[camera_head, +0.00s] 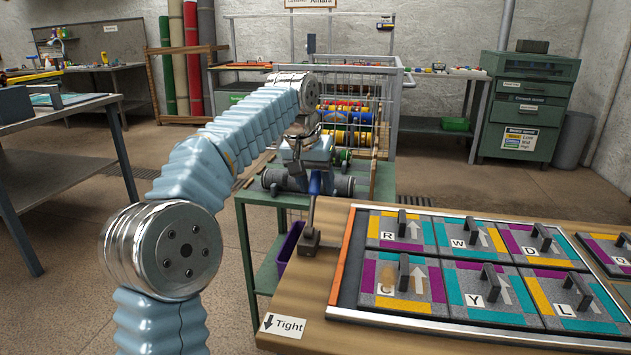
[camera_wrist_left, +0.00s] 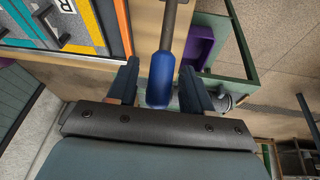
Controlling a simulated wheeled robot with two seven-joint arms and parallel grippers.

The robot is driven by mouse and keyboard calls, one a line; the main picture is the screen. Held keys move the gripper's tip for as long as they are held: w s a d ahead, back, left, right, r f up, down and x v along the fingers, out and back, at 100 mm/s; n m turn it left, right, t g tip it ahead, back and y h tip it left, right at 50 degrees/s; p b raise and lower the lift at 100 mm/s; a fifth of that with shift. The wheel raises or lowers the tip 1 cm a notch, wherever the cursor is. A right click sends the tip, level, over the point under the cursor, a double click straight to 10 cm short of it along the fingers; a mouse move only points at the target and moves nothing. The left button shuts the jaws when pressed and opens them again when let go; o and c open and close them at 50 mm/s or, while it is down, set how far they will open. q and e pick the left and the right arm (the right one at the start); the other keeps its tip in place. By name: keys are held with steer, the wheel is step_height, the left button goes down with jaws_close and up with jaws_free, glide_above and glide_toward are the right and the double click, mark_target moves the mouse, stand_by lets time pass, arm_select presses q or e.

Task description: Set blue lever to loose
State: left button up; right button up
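The blue lever has a grey base (camera_head: 309,240) on the left end of the wooden table, and its thin shaft rises nearly upright. Its blue handle (camera_head: 315,183) is partly hidden by my left gripper in the head view. In the left wrist view the blue handle (camera_wrist_left: 160,80) lies between the two fingers of my left gripper (camera_wrist_left: 159,88), with a small gap visible on each side. My left gripper (camera_head: 309,170) is open around the handle. A white "Tight" label (camera_head: 282,325) with an arrow pointing toward the near edge is at the table corner. My right gripper is not in view.
A tray (camera_head: 400,318) of carpet samples with dark handles stands right of the lever. A green cart (camera_head: 262,235) and a purple bin (camera_head: 290,247) are just left of and behind the lever. A wire rack (camera_head: 345,85) stands behind. Open floor lies left.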

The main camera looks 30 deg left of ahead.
arm_select(q)
steer(key=v, duration=1.2)
steer(key=shift+s, duration=0.1)
stand_by(0.5)
